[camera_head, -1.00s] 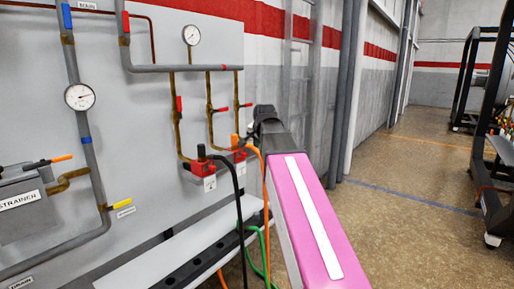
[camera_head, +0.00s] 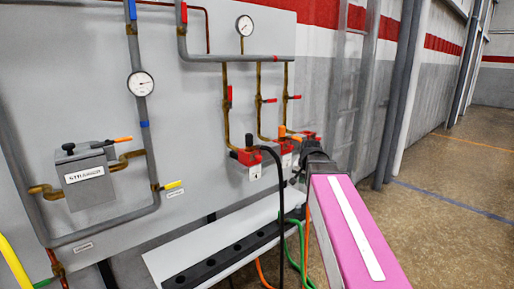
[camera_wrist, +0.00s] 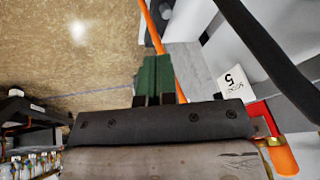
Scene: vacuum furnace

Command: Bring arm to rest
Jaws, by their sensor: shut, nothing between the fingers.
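My arm, with a pink and white link (camera_head: 350,235), reaches from the lower right of the head view toward the wall panel. Its dark wrist end (camera_head: 316,160) is just right of the red connector blocks, and the gripper itself is hidden or too small to make out there. In the wrist view my gripper (camera_wrist: 158,75) points toward the top of the picture, with its narrow fingers together and nothing seen held between them. An orange hose (camera_wrist: 158,40) passes close beside the fingertips; I cannot tell whether it touches.
The wall panel (camera_head: 190,110) carries pipes, gauges and valves. Red connector blocks (camera_head: 250,160) with a black hose (camera_head: 281,210) stand near my wrist. A white ledge (camera_head: 165,262) runs below. The speckled floor (camera_head: 450,165) to the right is open.

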